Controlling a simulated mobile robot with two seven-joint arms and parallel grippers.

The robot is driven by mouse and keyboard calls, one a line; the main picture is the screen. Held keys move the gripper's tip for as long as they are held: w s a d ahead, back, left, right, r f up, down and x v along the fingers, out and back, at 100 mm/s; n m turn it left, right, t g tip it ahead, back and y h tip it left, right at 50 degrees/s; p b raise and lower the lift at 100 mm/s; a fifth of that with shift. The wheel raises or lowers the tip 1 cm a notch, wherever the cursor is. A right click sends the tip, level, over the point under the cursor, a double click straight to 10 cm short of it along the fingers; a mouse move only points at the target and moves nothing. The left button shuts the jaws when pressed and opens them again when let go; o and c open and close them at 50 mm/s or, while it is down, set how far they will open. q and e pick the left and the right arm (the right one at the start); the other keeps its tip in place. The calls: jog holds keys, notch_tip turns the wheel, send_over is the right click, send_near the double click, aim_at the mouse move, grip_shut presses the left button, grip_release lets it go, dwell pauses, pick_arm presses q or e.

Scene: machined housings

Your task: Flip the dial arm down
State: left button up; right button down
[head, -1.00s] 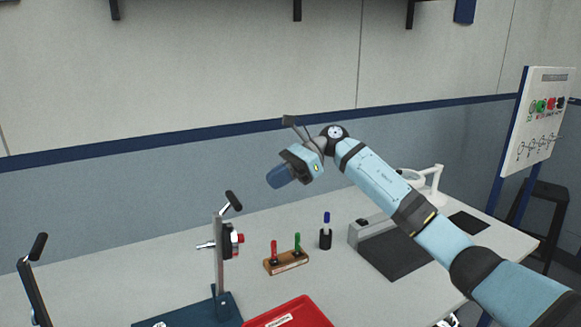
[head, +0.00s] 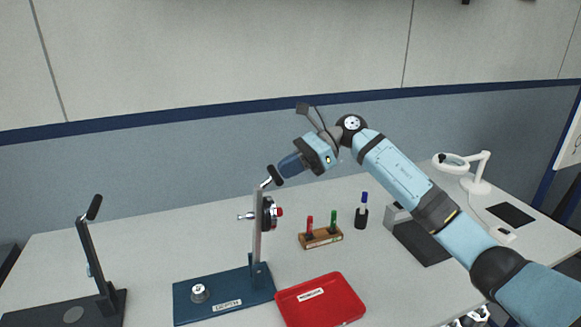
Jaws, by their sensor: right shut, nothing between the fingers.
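The dial arm (head: 257,232) stands upright on a blue base plate (head: 215,300). My right gripper (head: 284,167) is shut and empty. Its dark blue fingers point down-left, right at the black handle; I cannot tell whether they touch it. My left gripper is not in view.
A second, dark stand with an upright lever (head: 95,262) is at the left. A red tray (head: 350,300) lies front right of the blue base. A wooden block with red and green pens (head: 322,239), a blue-capped marker (head: 362,212) and a magnifier lamp (head: 478,180) stand to the right.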

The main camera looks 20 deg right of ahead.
jog(key=a+h, duration=0.7)
jog(key=a, duration=1)
pick_arm(q)
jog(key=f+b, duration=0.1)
jog(key=b, duration=0.2)
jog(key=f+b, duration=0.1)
jog(key=b, duration=0.1)
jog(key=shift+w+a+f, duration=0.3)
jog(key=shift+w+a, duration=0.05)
pick_arm(e)
jog(key=s+a+f+h, duration=0.1)
jog(key=a+f+h, duration=0.2)
jog(key=a+f, duration=0.7)
jog(key=a, duration=0.4)
jog(key=shift+a, duration=0.15)
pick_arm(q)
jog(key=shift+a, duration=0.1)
pick_arm(e)
jog(key=shift+f, duration=0.1)
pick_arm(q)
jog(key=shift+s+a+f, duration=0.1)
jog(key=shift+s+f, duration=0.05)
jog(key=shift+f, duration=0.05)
